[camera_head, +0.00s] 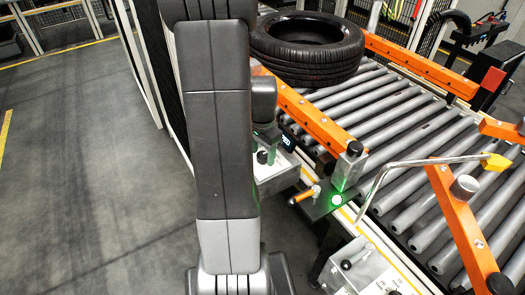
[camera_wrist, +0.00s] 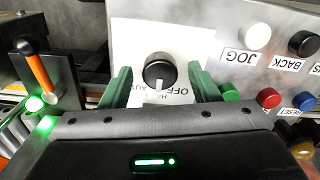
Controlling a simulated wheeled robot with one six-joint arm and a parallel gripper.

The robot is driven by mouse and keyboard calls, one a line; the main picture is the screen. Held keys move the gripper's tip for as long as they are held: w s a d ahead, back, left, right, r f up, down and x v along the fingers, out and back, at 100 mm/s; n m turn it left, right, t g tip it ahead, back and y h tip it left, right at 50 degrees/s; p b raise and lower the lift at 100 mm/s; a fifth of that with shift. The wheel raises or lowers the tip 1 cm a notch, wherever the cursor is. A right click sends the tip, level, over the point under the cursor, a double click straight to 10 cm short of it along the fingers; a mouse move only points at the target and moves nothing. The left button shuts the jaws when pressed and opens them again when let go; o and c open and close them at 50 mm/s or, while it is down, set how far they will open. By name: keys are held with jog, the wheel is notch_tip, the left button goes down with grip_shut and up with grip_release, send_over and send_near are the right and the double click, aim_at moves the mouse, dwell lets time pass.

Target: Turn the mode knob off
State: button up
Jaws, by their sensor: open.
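The mode knob (camera_wrist: 159,70) is a round black knob with a white pointer, on a white label plate of a grey control panel (camera_wrist: 195,25). Its pointer faces the bottom of the wrist view. The label reads OFF to the right of the knob, with other words partly hidden below. My gripper (camera_wrist: 162,80) is open, with one green finger on each side of the knob and a visible gap on both sides. In the head view my arm covers much of the control box (camera_head: 280,176), and I cannot make out the knob's setting there.
White JOG (camera_wrist: 257,36) and black BACK (camera_wrist: 303,43) buttons sit right of the knob. Green (camera_wrist: 231,92), red (camera_wrist: 268,98) and blue (camera_wrist: 304,101) buttons are close to the right finger. An orange-handled lever (camera_wrist: 36,65) stands left. A tyre (camera_head: 306,48) lies on the roller conveyor (camera_head: 385,115).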

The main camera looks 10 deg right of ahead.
jog(key=c, duration=1)
jog(key=shift+n, duration=0.4)
jog(key=n+b, duration=0.1)
jog(key=n, duration=0.2)
jog(key=shift+n, duration=0.4)
jog(key=shift+n+b, duration=0.35)
jog(key=shift+n, duration=1.85)
jog(key=shift+r, duration=0.1)
jog(key=o, duration=1)
